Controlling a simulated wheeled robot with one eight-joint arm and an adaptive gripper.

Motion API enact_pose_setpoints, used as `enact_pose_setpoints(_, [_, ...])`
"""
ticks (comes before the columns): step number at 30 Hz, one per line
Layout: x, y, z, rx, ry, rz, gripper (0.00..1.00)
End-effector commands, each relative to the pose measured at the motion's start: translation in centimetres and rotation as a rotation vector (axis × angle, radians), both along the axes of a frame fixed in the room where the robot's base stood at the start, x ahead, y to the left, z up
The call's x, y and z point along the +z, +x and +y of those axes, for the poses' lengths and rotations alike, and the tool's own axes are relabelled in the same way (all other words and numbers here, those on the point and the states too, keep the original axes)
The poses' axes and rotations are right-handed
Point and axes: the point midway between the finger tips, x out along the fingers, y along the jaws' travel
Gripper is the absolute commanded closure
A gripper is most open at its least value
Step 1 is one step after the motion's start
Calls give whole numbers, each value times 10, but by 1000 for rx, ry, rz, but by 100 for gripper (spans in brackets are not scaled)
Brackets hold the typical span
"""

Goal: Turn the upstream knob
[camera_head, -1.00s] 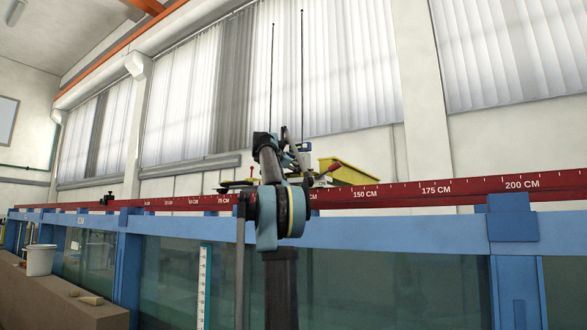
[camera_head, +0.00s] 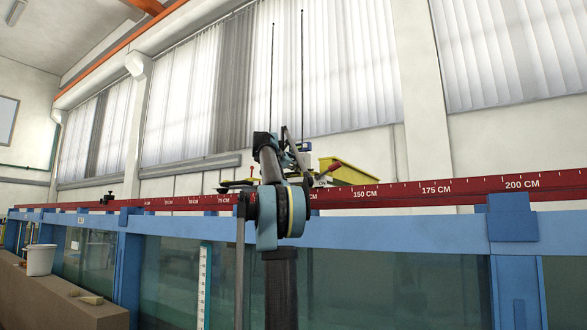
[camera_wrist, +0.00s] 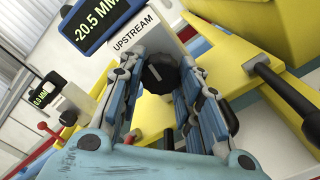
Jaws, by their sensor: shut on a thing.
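The upstream knob (camera_wrist: 160,76) is a round black knob with a light pointer line. It sits just below a white label reading "UPSTREAM" (camera_wrist: 138,45) in the wrist view. My gripper (camera_wrist: 160,85) has its blue-and-black fingers on both sides of the knob, shut on it. A blue display (camera_wrist: 95,22) above the label reads -20.5 MM. In the head view my arm (camera_head: 275,200) reaches up to the carriage on the red rail and hides the knob and fingertips.
Yellow carriage parts (camera_wrist: 225,65) and a black-ended lever (camera_wrist: 268,75) lie close right of my fingers. A second small display (camera_wrist: 42,97) is at left. The red scale rail (camera_head: 435,190) runs above the blue-framed flume. A white bucket (camera_head: 40,260) stands at left.

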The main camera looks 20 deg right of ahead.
Motion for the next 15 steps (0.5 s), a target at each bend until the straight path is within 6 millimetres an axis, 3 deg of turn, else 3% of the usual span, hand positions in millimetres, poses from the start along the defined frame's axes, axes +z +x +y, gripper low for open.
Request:
enact_pose_setpoints(8, [-1, -1, -1, -3, 6, -4, 92])
enact_pose_setpoints(9, [-1, -1, -1, -3, 6, -4, 62])
enact_pose_setpoints(11, [-1, -1, -1, -3, 6, -4, 48])
enact_pose_setpoints(15, [-1, 0, 0, -2, 4, -4, 48])
